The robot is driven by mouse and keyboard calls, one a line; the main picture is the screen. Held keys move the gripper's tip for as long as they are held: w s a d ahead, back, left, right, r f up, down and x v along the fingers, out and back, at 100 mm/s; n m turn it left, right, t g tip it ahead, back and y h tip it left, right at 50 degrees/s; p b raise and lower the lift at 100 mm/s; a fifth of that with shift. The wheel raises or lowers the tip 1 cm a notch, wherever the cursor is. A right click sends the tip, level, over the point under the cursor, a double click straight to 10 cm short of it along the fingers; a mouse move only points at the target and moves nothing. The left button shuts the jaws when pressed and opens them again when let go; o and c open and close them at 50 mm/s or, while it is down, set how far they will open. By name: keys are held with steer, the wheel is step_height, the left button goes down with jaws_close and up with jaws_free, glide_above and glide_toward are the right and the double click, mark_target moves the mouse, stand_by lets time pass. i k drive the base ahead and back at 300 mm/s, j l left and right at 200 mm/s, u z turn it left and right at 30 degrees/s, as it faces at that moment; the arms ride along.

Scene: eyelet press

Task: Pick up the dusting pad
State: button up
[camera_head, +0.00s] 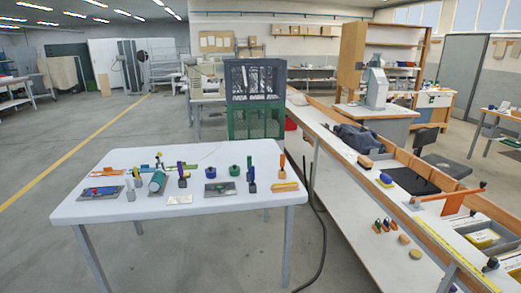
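I cannot tell for sure which item is the dusting pad. On the long bench (334,137) at the right lie a small brown block-like item (365,161) and a small blue and yellow item (386,180), both pad-sized. Several small round-topped items lie on the bench's lower shelf, among them a yellow one (415,254). An orange-yellow block (285,187) lies near the right edge of the white table (235,210). All are too small to make out in detail. My gripper is not in view.
The white table holds several tools, a teal cylinder (157,181) and a dark plate (220,189). Stacked crates (256,82) stand behind it. The floor at left is open.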

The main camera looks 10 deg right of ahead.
mark_target(385, 180)
steer(key=i+u, duration=0.1)
steer(key=i, duration=0.45)
steer(key=i+l, duration=0.15)
steer(key=i, duration=0.4)
steer(key=i+u, duration=0.15)
steer(key=i, duration=0.4)
steer(key=i+l+z, duration=0.15)
steer(key=i+l, duration=0.2)
steer(key=i+l+z, duration=0.1)
steer(key=i+l, duration=0.15)
steer(key=i, duration=0.2)
steer(key=i+l+z, duration=0.15)
steer(key=l, duration=0.2)
steer(key=i+l+z, duration=0.1)
steer(key=l, duration=0.2)
steer(key=i, duration=0.05)
